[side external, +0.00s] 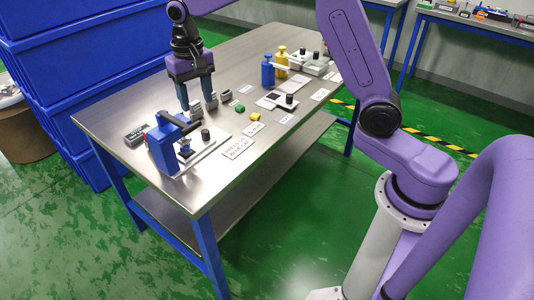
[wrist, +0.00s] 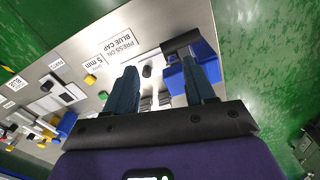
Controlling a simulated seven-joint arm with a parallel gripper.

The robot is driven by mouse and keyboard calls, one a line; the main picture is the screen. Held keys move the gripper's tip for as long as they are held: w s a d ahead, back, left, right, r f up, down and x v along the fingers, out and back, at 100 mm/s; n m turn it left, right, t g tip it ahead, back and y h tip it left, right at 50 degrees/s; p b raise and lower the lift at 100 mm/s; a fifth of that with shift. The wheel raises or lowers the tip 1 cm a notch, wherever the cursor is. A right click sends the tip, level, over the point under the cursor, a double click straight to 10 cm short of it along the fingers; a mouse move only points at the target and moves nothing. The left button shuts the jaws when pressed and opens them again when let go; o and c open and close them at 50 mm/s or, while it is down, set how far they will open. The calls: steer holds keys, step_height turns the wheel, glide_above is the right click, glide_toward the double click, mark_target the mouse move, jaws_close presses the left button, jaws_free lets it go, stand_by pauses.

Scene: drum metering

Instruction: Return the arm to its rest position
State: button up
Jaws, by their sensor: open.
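My gripper (side external: 197,103) hangs over the far-left part of the steel table (side external: 150,95), pointing down. Its two dark fingers are apart with nothing held between them. They also show spread in the wrist view (wrist: 160,68). The fingers are behind the blue press (side external: 163,146), which stands on a white base. Small grey blocks (side external: 211,103) are close beside the fingers; whether they touch cannot be told. In the wrist view the blue press (wrist: 205,52) is partly hidden behind the right finger.
A green cap (side external: 240,107) and a yellow cap (side external: 255,117) lie mid-table near printed labels (side external: 238,147). A blue bottle (side external: 268,71) and a yellow bottle (side external: 282,62) stand farther back. Stacked blue crates (side external: 85,60) rise beside the table's left edge.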

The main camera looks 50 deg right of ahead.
steer(key=s+d+n, duration=0.3)
steer(key=s+n, duration=0.4)
steer(key=s, duration=1)
steer(key=s+d+f+n, duration=0.1)
steer(key=s+d+n, duration=0.2)
steer(key=s+n, duration=0.5)
steer(key=s, duration=1)
steer(key=shift+s+f, duration=0.15)
